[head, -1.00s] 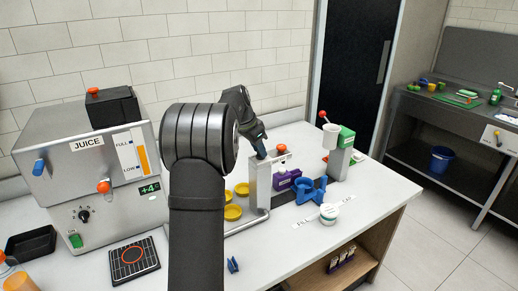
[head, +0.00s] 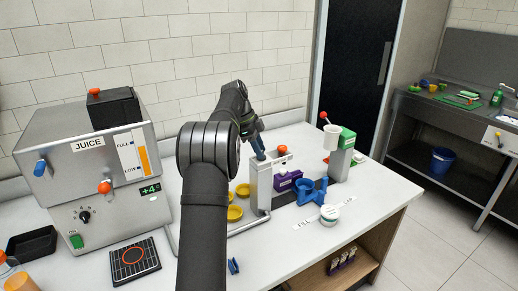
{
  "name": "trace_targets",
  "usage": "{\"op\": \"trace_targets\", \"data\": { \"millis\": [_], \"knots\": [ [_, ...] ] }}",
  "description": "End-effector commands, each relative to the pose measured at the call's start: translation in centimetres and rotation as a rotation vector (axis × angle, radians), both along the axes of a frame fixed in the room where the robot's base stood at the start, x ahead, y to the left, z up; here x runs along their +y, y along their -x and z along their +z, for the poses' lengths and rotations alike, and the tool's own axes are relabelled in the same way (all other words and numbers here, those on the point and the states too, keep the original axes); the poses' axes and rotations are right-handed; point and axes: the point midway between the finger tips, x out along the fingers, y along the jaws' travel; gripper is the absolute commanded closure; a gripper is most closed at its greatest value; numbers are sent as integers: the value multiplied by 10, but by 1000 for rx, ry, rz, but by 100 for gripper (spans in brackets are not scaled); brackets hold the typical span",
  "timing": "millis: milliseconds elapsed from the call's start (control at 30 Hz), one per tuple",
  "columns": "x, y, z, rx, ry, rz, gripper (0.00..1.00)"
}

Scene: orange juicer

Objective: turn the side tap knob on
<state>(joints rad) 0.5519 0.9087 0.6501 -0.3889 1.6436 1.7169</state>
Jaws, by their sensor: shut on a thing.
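My gripper (head: 259,149) is at the top left of a grey metal stand (head: 262,186) on the counter. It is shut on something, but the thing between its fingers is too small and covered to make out. A red-orange knob (head: 282,151) sits on the stand just right of the fingers. The steel juice machine (head: 60,147) at the left has a blue knob (head: 40,167) on its left part and an orange knob (head: 104,187) on its front. My gripper is well away from both of these. I cannot tell which knob is the side tap knob.
Yellow dishes (head: 235,213) lie left of the stand.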

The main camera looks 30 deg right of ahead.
Motion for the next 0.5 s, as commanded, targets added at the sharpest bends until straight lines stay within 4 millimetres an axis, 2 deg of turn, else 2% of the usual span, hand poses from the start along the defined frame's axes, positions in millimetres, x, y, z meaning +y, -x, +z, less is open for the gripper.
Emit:
{"op": "trace_targets", "data": {
  "millis": [500],
  "knots": [
    [0,0,-1,1,-2,-51,92]
  ]
}}
